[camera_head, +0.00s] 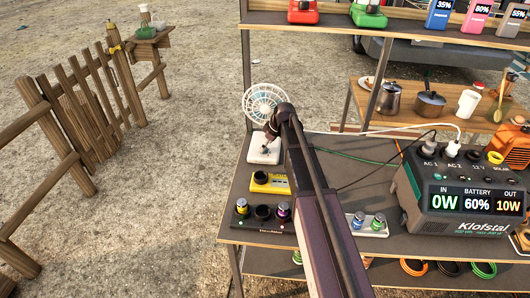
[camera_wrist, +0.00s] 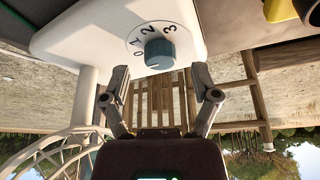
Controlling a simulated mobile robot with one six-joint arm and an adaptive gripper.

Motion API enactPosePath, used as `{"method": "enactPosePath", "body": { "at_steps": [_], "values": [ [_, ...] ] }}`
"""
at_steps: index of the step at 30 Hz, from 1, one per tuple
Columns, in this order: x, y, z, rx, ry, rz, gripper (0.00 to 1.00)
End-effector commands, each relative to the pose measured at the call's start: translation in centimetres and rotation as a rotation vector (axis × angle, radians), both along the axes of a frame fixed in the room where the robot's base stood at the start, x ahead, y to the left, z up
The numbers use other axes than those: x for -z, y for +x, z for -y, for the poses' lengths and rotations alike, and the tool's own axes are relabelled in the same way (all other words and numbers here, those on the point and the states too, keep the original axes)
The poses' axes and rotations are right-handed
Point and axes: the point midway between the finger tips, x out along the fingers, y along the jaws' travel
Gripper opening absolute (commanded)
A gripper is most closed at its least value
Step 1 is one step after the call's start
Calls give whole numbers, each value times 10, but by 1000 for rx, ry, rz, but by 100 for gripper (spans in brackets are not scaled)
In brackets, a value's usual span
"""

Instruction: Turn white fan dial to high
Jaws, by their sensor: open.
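The white fan (camera_head: 264,104) stands at the back left of the shelf, its round cage above a white base (camera_head: 256,153). In the wrist view, which is upside down, the fan base (camera_wrist: 75,35) carries a blue-grey dial (camera_wrist: 160,53) ringed by the printed numbers 0 to 3. I cannot tell which number the dial points to. My gripper (camera_wrist: 161,88) is open, with one finger on each side of the picture below the dial, apart from it. The gripper (camera_head: 267,137) also shows small in the head view, over the fan base; the dial is not clear there.
A yellow device (camera_head: 269,183) and a black charger with batteries (camera_head: 263,219) sit in front of the fan. A power station (camera_head: 463,195) stands at the right with cables. A shelf post (camera_head: 246,70) rises behind the fan. A wooden fence (camera_head: 85,105) is at the left.

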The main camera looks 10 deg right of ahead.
Motion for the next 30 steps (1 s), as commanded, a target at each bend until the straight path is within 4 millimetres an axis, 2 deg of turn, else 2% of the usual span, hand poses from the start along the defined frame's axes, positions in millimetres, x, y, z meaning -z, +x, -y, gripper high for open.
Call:
{"method": "enactPosePath", "body": {
  "at_steps": [1, 6, 21, 23, 27, 29, 30],
  "values": [
    [7, 1, -1, -1, 0, 0, 78],
    [15, 4, -4, -1, 0, 0, 78],
    [17, 5, -6, 0, 0, 0, 78],
    [17, 5, -6, 0, 0, 0, 63],
    [17, 5, -6, 0, 0, 0, 22],
    [17, 5, -6, 0, 0, 0, 4],
    [17, 5, -6, 0, 0, 0, 0]
  ]
}}
